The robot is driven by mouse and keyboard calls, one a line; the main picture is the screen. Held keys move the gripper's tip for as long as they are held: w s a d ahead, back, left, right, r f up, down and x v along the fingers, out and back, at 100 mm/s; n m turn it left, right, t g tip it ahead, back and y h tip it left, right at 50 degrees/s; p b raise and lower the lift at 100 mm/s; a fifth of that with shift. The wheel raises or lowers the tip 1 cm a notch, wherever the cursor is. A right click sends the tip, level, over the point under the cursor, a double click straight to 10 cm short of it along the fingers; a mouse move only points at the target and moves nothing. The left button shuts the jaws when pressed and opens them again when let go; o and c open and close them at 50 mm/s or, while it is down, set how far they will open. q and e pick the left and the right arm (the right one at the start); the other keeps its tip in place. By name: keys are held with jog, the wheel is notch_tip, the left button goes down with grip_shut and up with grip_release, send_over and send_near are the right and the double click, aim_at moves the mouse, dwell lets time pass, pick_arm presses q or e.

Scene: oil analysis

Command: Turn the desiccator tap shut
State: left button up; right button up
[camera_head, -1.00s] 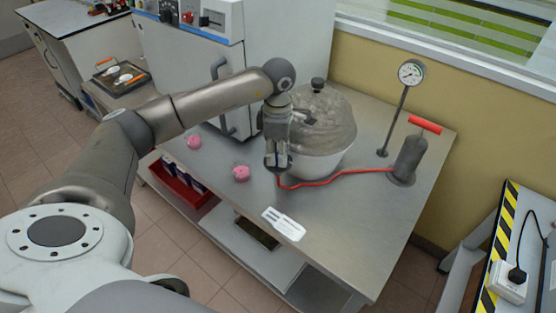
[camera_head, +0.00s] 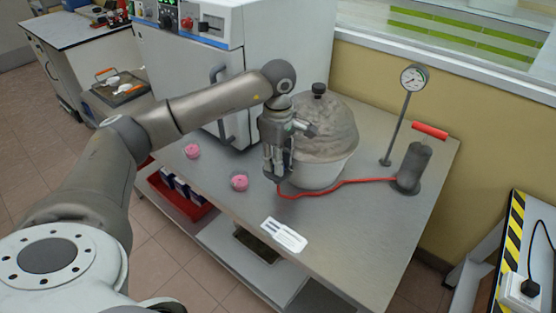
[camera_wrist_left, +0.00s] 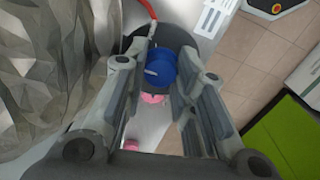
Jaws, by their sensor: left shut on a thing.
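The desiccator (camera_head: 322,170) is a pale bowl with a grey, faceted-looking dome and a dark knob on top, standing on the steel bench. Its dome also fills the left of the left wrist view (camera_wrist_left: 45,70). The blue tap (camera_wrist_left: 160,67) sits between the fingers of my left gripper (camera_wrist_left: 160,85), which is shut on it. In the head view my left gripper (camera_head: 277,172) points down at the desiccator's front left side and hides the tap. My right gripper is not in view.
A red hose (camera_head: 345,183) runs from near the gripper to a grey hand pump (camera_head: 411,167) with a red handle. A gauge on a stand (camera_head: 413,78) is behind. Two pink items (camera_head: 240,182) and a white card (camera_head: 284,235) lie on the bench (camera_head: 350,235). An oven (camera_head: 225,85) stands behind left.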

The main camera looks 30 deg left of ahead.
pick_arm(q)
jog(key=shift+r, duration=0.1)
jog(key=o, duration=1.1)
jog(key=shift+r, duration=4)
